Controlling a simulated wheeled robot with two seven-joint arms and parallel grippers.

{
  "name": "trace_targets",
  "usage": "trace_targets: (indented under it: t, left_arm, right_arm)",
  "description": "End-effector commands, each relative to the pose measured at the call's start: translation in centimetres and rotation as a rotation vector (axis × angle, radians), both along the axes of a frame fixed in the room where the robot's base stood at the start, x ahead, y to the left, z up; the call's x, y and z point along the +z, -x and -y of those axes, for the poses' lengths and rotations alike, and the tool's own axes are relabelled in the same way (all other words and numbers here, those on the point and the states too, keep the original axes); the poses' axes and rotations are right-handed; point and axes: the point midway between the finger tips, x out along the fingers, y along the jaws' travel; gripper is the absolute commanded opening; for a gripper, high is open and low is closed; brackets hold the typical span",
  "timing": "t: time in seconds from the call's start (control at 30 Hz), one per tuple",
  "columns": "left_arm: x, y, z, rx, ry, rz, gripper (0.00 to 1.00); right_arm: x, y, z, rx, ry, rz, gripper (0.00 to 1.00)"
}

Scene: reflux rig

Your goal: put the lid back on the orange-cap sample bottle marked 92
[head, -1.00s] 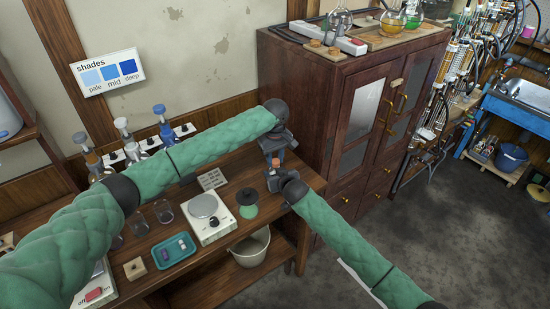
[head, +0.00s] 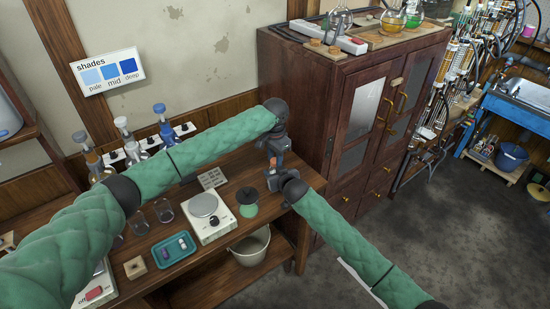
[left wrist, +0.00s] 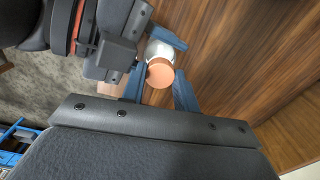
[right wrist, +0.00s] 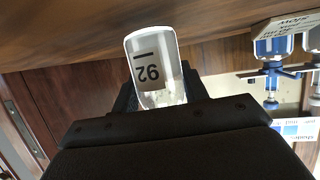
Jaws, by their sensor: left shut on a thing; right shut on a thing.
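The orange cap (left wrist: 160,73) sits between the blue fingers of my left gripper (left wrist: 159,88), which is shut on it. In the left wrist view, the pale bottle (left wrist: 158,49) shows just behind the cap, so the two are close. I cannot tell whether the cap is seated on the neck.
A tall dark cabinet (head: 310,110) stands close behind the grippers. Open floor lies to the right.

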Motion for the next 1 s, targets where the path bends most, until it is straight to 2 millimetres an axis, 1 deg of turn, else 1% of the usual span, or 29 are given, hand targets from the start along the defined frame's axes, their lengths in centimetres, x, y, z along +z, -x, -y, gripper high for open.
trace_targets:
  t: [1.0]
  left_arm:
    - [0.08,-0.35,-0.15,-1.498,-0.001,0.003,0.06]
  right_arm:
    - [-0.08,0.08,0.00,0.000,0.000,-0.001,0.00]
